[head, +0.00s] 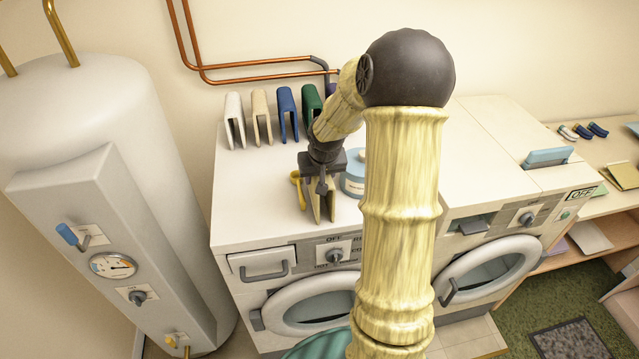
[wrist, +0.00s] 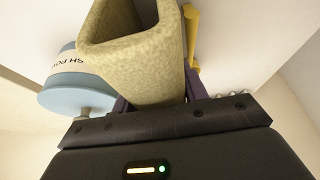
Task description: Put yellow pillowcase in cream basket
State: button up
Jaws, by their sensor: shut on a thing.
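My gripper (head: 321,187) is above the white top of the left washing machine, near its front edge. It is shut on the folded, dull yellow pillowcase (head: 317,207), which hangs from the fingers like an upside-down U. In the wrist view the pillowcase (wrist: 128,65) sits between the fingers of my gripper (wrist: 158,95), its open fold facing away. I cannot tell whether its lower edge touches the machine top. I cannot make out a cream basket in either view.
Folded white (head: 234,119), cream (head: 261,117), blue (head: 287,112) and green (head: 311,103) cloths stand at the back. A light blue tub (head: 353,184) is right of my gripper, and a small yellow object (head: 297,188) left. A white boiler (head: 95,150) stands left.

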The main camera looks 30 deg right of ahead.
jog(key=shift+r, duration=0.1)
notch_tip(320, 180, up, 10)
jog(key=shift+r+b, duration=0.2)
jog(key=shift+b, duration=0.3)
jog(key=shift+f, duration=0.1)
dwell(0.4)
